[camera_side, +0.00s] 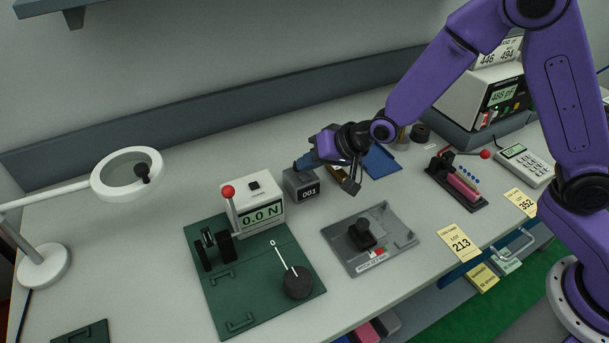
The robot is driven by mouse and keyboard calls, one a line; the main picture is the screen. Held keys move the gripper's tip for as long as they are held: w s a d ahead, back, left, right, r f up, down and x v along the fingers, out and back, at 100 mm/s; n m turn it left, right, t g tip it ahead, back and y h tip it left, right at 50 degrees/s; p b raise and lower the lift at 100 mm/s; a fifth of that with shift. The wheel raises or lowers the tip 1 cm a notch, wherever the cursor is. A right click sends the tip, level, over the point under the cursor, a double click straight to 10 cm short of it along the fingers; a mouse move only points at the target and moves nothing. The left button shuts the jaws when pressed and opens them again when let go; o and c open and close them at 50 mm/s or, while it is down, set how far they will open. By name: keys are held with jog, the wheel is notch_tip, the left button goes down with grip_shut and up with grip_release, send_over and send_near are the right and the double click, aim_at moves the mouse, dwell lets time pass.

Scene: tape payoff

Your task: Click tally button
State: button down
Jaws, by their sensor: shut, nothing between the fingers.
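The tally counter (304,186) is a small dark grey box whose white display reads 001. It stands on the bench just right of the force gauge. My gripper (305,164) is shut and empty, with its tip right at the counter's top. The tip covers the top, so the button is hidden. I cannot tell whether the tip touches or presses it.
The white force gauge (262,214) reads 0.0 N on a green mat (225,300). A grey fixture plate (390,255) lies in front right. A blue tray (382,162) is behind my gripper. A magnifier lamp (127,173) stands left. Bench between lamp and mat is clear.

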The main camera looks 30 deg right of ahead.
aim_at(309, 177)
jog(key=shift+f, duration=0.1)
jog(key=shift+f, duration=0.35)
jog(key=shift+f, duration=0.45)
dwell(0.9)
jog(key=shift+r, duration=0.9)
jog(key=shift+r, duration=2.45)
